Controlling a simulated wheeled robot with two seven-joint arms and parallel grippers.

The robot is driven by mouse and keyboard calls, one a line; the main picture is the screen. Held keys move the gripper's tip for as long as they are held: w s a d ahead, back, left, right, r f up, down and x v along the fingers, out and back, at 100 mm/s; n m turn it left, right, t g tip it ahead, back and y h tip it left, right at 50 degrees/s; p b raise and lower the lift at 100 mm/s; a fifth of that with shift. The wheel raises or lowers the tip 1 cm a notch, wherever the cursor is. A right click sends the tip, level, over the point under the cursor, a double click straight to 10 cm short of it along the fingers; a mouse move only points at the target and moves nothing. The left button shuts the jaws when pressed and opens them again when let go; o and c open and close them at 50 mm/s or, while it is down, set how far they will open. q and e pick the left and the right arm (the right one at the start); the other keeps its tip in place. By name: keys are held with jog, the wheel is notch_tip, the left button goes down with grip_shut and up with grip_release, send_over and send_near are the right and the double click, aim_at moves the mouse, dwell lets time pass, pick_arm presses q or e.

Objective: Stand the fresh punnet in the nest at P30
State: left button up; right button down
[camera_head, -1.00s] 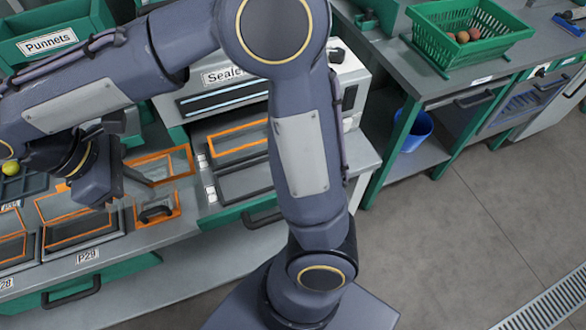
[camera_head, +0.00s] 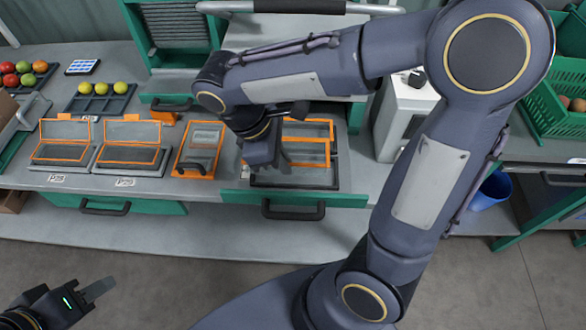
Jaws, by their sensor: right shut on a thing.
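My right gripper (camera_head: 282,166), on the arm from the right, is shut above the grey-topped station in front of the sealer. A clear orange-edged punnet (camera_head: 318,152) shows at its fingers; its outline overlaps the orange frames behind, so its exact height is hard to tell. A dark recessed nest (camera_head: 300,183) lies below it. My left gripper (camera_head: 98,290) is low at the bottom left, over the floor and away from the bench; its jaw opening is unclear. I cannot read a P30 label.
Two orange-edged open boxes (camera_head: 62,153) stand at left, above labels that look like P28 and P29. Another orange-edged box (camera_head: 199,152) is left of my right gripper. Yellow tomatoes sit in a dark tray (camera_head: 112,104). Green drawers with black handles (camera_head: 293,211) front the bench.

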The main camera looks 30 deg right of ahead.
jog(key=shift+w+d+f, duration=0.2)
jog(key=shift+d+f, duration=0.7)
jog(key=shift+f, duration=0.25)
jog(key=shift+d+f, duration=0.15)
jog(key=shift+f, duration=0.8)
jog(key=shift+d+f, duration=0.15)
jog(key=shift+f, duration=0.8)
jog(key=shift+f+b, duration=0.15)
jog(key=shift+b, duration=0.2)
jog(key=c, duration=1.6)
grip_release()
